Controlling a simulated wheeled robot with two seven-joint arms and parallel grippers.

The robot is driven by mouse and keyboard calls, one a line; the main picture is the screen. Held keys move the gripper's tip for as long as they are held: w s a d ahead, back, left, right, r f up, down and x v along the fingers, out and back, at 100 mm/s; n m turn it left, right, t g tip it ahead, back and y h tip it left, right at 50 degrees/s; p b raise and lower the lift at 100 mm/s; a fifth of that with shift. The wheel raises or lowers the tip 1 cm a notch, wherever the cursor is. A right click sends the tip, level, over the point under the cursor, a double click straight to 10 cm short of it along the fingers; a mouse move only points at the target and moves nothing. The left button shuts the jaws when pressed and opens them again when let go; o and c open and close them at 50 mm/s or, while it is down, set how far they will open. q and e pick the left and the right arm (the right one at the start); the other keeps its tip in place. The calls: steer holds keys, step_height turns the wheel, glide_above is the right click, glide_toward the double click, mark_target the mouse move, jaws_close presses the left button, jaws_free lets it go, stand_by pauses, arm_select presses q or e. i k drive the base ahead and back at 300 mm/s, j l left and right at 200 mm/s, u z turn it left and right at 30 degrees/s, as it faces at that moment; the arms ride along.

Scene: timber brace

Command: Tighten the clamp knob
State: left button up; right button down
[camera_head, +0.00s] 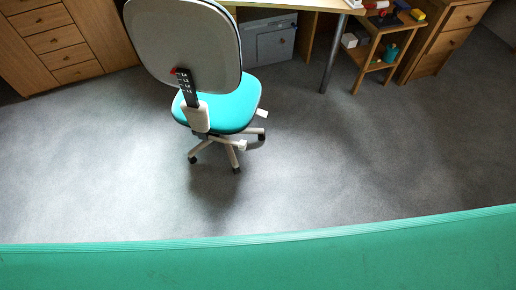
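No clamp and no clamp knob can be made out in the head view. Neither of my grippers nor my arms show in this view. Some small red, blue and yellow items (385,18) lie on a small wooden side table at the top right, too small to identify.
An office chair with a turquoise seat (228,110) stands left of centre, before a desk. A wooden drawer cabinet (60,40) is at top left, another drawer unit (446,40) at top right. A teal surface (260,264) spans the bottom edge. The grey floor (340,160) is otherwise clear.

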mark_target(242, 145)
steer(key=l+u, duration=0.1)
steer(key=u, duration=0.3)
steer(key=i+l+u, duration=0.2)
steer(key=l, duration=0.25)
steer(key=i+l+u, duration=0.2)
steer(key=l, duration=0.3)
steer(key=l+u, duration=0.2)
steer(key=l, duration=0.25)
steer(key=l+u, duration=0.2)
steer(key=l, duration=0.3)
